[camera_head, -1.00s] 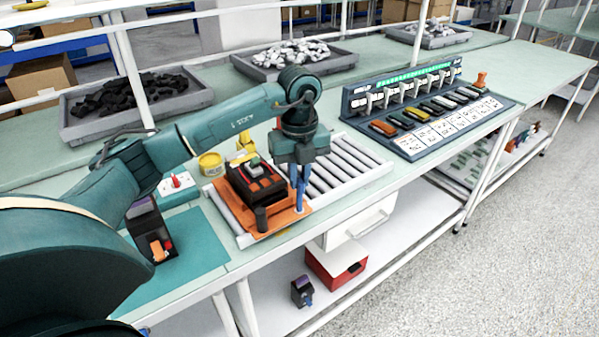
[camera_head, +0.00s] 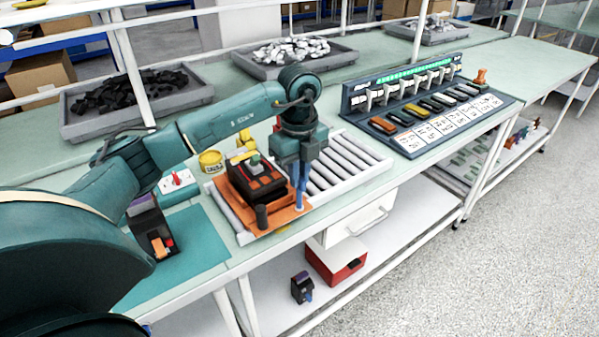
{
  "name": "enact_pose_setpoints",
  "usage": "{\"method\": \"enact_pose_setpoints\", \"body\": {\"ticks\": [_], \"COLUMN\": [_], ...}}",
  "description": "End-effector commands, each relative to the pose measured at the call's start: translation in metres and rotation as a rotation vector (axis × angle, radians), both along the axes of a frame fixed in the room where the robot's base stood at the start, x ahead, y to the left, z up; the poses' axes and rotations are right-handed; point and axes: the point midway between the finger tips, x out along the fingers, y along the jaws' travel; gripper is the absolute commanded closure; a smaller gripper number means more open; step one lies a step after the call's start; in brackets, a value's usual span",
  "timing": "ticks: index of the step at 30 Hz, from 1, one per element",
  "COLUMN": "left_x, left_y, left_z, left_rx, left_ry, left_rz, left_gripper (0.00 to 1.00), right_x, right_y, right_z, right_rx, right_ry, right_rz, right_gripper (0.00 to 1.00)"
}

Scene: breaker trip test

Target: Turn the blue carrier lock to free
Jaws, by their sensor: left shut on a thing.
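The orange carrier (camera_head: 288,216) sits on the roller conveyor (camera_head: 345,165) and bears a black breaker unit (camera_head: 258,183). The blue carrier lock (camera_head: 301,195) stands at the carrier's right edge as a narrow upright piece. My left gripper (camera_head: 300,183) points straight down over that edge and is shut on the blue lock. The jaws and arm hide part of the lock, and its exact turn angle is hard to tell. My right gripper is not in view.
A yellow tub (camera_head: 210,161) and a white switch box (camera_head: 178,180) are on the left. Grey trays (camera_head: 195,97) line the back. The teal mat (camera_head: 200,245) has bare room at its front.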

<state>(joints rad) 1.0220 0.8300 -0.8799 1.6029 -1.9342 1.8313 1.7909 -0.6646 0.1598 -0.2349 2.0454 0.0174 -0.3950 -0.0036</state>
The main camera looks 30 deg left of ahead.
Motion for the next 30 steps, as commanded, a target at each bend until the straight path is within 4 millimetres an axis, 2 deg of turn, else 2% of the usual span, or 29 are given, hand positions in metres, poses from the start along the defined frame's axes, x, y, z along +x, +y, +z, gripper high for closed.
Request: {"method": "enact_pose_setpoints", "body": {"ticks": [2, 3, 11, 20, 25, 30], "left_x": [0.000, 0.000, 0.000, 0.000, 0.001, 0.001], "left_y": [0.002, 0.002, 0.001, 0.000, 0.000, 0.000], "left_z": [0.000, 0.000, 0.000, 0.004, 0.028, 0.068], "left_rx": [0.004, 0.004, 0.002, 0.001, 0.001, 0.000], "left_ry": [0.001, 0.001, 0.000, -0.001, -0.006, -0.006], "left_rz": [0.005, 0.005, 0.002, 0.001, 0.001, 0.001], "left_gripper": [1.00, 0.86, 0.65, 0.65, 0.65, 0.65], "right_x": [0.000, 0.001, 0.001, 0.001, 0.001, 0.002], "right_y": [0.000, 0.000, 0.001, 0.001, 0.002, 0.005], "right_z": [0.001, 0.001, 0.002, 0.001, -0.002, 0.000], "right_rx": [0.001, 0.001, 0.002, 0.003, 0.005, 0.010], "right_ry": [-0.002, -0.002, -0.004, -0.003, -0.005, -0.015], "right_rz": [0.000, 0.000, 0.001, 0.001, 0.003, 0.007], "right_gripper": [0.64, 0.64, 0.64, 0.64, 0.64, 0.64]}}
